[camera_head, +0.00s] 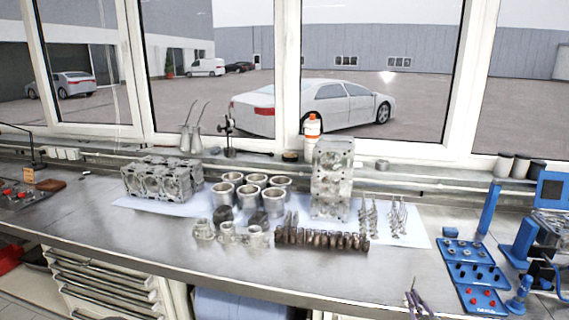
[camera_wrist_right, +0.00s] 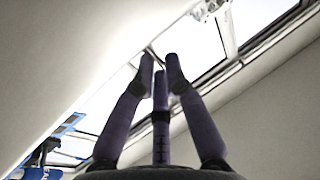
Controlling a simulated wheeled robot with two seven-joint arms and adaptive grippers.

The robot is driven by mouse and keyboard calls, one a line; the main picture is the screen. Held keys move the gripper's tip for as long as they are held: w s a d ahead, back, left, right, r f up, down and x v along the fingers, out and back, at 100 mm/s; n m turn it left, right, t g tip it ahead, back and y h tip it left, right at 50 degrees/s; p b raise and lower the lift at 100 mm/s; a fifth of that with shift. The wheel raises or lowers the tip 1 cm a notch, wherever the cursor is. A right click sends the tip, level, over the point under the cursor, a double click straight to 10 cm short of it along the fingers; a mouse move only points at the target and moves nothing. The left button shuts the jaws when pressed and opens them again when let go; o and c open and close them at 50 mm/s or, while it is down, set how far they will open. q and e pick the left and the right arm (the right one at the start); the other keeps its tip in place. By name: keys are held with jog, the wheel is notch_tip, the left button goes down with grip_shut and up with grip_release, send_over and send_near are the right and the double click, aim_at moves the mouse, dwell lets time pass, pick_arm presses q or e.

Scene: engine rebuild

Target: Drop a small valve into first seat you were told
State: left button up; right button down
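Two groups of thin metal valves stand on the white sheet in the head view: one group (camera_head: 368,216) nearer the upright block and one (camera_head: 398,216) further right. Which are the small ones is too small to tell. A light metal cylinder head (camera_head: 331,180) with round openings stands upright left of them. My right gripper (camera_head: 417,298) is at the bottom edge, in front of the bench and well short of the valves. In the right wrist view its purple fingers (camera_wrist_right: 160,68) have a narrow gap between the tips and hold nothing. My left gripper is not in view.
An engine block (camera_head: 162,181), several cylinder liners (camera_head: 250,190), pistons (camera_head: 230,236) and a dark shaft-like row of parts (camera_head: 322,239) occupy the bench middle. A blue tool tray (camera_head: 470,272) and blue stand lie at right. The bench front at left is clear.

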jog(key=shift+r, duration=0.1)
dwell(0.3)
notch_tip(320, 180, up, 9)
jog(key=p, duration=0.4)
dwell(0.7)
jog(key=s+a+r+p, duration=0.2)
jog(key=s+r+p, duration=0.2)
jog(key=s+r, duration=0.5)
jog(key=shift+s+a, duration=0.2)
jog(key=shift+s, duration=0.15)
dwell(0.6)
